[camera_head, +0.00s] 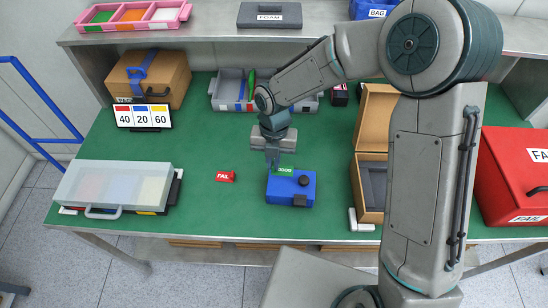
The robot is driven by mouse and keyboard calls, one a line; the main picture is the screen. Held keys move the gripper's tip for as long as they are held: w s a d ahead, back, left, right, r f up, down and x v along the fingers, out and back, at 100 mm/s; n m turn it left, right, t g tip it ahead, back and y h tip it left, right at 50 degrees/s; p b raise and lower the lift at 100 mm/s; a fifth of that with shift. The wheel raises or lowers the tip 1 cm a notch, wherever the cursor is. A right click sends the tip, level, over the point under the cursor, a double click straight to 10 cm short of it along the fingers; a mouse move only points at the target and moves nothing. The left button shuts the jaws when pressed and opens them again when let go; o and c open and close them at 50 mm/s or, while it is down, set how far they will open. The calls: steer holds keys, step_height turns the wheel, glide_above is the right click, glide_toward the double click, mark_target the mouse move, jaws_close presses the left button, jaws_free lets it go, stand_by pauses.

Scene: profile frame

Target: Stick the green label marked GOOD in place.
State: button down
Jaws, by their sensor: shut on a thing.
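A blue box-shaped device (290,190) with a dark round knob on top sits on the green work mat, near the middle of the table. My gripper (274,165) points down just above the back left part of the device. It is shut on a small green label (283,172) with white lettering. The label is at the device's top back edge; I cannot tell whether it touches the surface. A red label marked FAIL (226,176) lies on the mat to the left of the device.
A clear-lidded case (115,187) is at the left, a number display (143,116) behind it. Mat is clear around the red label.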

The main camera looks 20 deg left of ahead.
mark_target(274, 179)
steer(key=shift+w+f+b, duration=0.1)
steer(key=shift+f+b, duration=1.55)
steer(key=shift+f, duration=1.15)
steer(key=c, duration=1.5)
jaws_free()
step_height(274, 179, up, 14)
steer(key=w, duration=0.2)
steer(key=shift+f+b, duration=0.2)
steer(key=shift+b, duration=0.1)
steer(key=shift+a+r, duration=0.1)
